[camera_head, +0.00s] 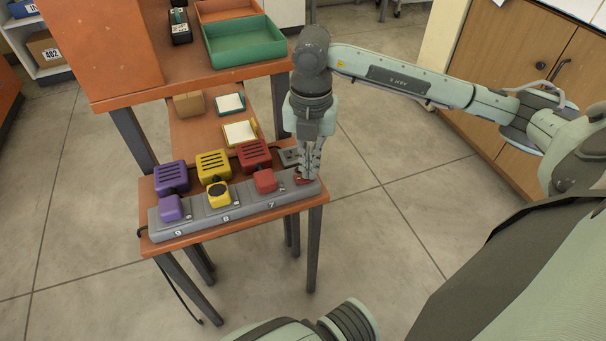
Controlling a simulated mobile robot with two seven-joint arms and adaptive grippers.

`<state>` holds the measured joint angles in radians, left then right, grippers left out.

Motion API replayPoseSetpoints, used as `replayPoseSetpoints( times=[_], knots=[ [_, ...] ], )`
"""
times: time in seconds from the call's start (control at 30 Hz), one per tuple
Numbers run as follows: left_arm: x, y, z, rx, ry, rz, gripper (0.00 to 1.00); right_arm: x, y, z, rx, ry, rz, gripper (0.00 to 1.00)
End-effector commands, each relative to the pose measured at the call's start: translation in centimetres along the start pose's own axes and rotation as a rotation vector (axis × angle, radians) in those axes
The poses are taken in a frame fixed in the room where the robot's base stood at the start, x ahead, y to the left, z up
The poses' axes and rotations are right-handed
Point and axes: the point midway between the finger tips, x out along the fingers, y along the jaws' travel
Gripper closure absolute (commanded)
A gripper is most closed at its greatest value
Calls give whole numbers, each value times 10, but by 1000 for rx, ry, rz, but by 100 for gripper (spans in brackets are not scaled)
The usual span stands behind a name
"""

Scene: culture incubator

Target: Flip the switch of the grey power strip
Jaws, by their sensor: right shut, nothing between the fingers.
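The grey power strip (240,217) lies along the front edge of a small orange-brown table. Purple (171,208), yellow (218,195) and red (265,181) plugs sit in its sockets, above the numbers 9, 8 and 7. A small red switch (302,181) is at the strip's right end, partly hidden by my right gripper. My right gripper (311,176) points down over that end, shut and empty, with its fingertips at or just above the switch. Whether they touch it, and the switch's position, I cannot tell. My left gripper is not in view.
Purple (171,177), yellow (213,165) and red (254,154) slotted boxes stand behind the strip. Open floor lies right of the table.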

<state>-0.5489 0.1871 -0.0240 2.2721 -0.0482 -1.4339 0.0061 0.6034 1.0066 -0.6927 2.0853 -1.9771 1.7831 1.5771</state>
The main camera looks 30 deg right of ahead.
Motion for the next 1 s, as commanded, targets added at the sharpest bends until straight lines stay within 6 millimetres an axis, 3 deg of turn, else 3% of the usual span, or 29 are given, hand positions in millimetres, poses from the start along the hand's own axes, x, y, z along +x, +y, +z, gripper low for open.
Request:
replayPoseSetpoints(
  times=[0.8, 1.0],
  knots=[
    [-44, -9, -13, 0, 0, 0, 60, -67, 0, 0, -1, -1, 1, 100],
    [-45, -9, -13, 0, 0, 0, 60, -68, 0, 0, 0, 0, 0, 100]
  ],
)
